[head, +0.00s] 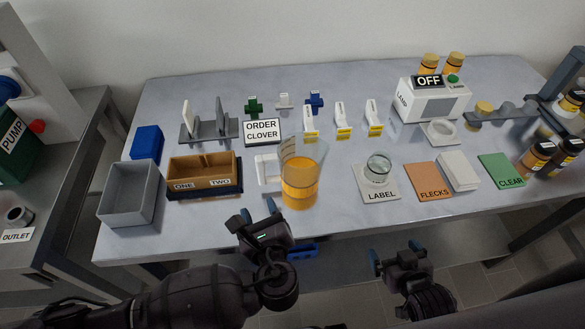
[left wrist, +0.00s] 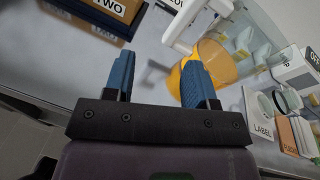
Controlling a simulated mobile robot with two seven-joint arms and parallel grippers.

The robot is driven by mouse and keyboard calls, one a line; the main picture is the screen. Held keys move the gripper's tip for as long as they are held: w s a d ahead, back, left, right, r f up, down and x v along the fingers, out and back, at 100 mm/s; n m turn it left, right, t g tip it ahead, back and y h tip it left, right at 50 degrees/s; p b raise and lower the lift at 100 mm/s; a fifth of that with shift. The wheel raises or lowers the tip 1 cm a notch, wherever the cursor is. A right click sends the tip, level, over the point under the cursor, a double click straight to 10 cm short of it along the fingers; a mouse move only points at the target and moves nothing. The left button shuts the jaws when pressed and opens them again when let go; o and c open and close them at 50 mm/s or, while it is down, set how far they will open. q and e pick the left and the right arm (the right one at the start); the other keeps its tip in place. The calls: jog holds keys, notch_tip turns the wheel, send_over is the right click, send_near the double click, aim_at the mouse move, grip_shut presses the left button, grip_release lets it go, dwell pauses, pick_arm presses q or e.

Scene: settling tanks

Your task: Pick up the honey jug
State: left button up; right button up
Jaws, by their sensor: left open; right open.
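The honey jug (head: 301,188) is a clear jug, partly filled with orange honey, standing upright near the front edge of the table. In the left wrist view the jug (left wrist: 232,66) is partly hidden behind the right finger of my left gripper (left wrist: 158,76). My right gripper (head: 396,256) is open and empty in front of the table.
A brown two-compartment box (head: 205,180) and a grey bin (head: 128,194) stand left of the jug. The ORDER CLOVER sign (head: 262,132) is behind it. A glass on a LABEL plate (head: 378,195) stands to the right, with bare table between it and the jug.

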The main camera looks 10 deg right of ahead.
aim_at(261, 176)
pick_arm(q)
jog(key=m, duration=0.1)
jog(key=m+t+h, duration=0.1)
jog(key=m, duration=0.1)
jog(key=d+m+t, duration=0.1)
jog(key=shift+w+h, duration=0.3)
jog(key=shift+w, duration=0.1)
jog(key=w, duration=0.5)
jog(key=shift+w+a, duration=0.1)
jog(key=shift+w, duration=0.05)
jog(key=shift+w+f, duration=0.15)
jog(key=shift+w, duration=1.2)
jog(key=shift+w+f, duration=0.15)
jog(key=shift+w, duration=1.15)
grip_shut()
